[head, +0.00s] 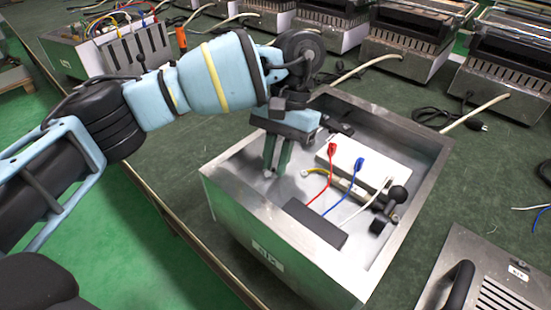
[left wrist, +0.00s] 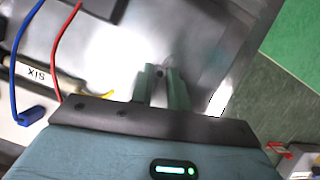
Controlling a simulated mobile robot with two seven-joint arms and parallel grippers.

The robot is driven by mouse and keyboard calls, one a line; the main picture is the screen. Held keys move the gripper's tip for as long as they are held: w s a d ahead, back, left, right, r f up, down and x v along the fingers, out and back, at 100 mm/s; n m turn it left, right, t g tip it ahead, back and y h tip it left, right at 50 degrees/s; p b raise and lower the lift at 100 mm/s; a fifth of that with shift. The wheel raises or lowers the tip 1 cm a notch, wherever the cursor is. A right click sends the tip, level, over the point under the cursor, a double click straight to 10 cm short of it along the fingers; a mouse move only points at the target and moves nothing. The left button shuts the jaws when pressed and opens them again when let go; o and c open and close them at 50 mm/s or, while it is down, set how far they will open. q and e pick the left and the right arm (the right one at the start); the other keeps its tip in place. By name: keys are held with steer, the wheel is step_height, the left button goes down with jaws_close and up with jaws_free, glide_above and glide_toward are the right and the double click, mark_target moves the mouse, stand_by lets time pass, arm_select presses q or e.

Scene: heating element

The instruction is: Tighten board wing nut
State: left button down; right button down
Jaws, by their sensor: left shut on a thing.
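An open metal box (head: 225,215) stands on the green bench. My left gripper (head: 276,172) reaches down into its left rear part, fingers close together near the floor. In the left wrist view the green fingertips (left wrist: 162,76) close on a small dark thing, which I take to be the board wing nut (left wrist: 160,72); the fingers mostly hide it. A white block (head: 345,158) in the box carries red (head: 332,148), blue (head: 359,163) and white wires. A yellow-sleeved cable (head: 317,171) ends close to the right of my fingers. My right gripper is not in view.
The box walls surround my gripper. A black strip (head: 315,224) and a black-knobbed part (head: 398,194) are inside the box. A metal panel with a black handle (head: 458,287) lies at right. Several similar units (head: 402,62) line the back.

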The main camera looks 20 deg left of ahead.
arm_select(q)
steer(key=shift+m, duration=0.5)
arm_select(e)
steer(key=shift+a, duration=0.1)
arm_select(q)
steer(key=c, duration=1.3)
jaws_free()
steer(key=shift+c, duration=0.2)
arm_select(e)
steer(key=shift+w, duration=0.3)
arm_select(q)
steer(key=p+v, duration=0.1)
steer(key=v, duration=0.5)
steer(key=shift+d+r, duration=0.2)
steer(key=shift+w+r+p, duration=0.3)
steer(key=shift+r+p, duration=0.05)
steer(key=shift+r, duration=0.3)
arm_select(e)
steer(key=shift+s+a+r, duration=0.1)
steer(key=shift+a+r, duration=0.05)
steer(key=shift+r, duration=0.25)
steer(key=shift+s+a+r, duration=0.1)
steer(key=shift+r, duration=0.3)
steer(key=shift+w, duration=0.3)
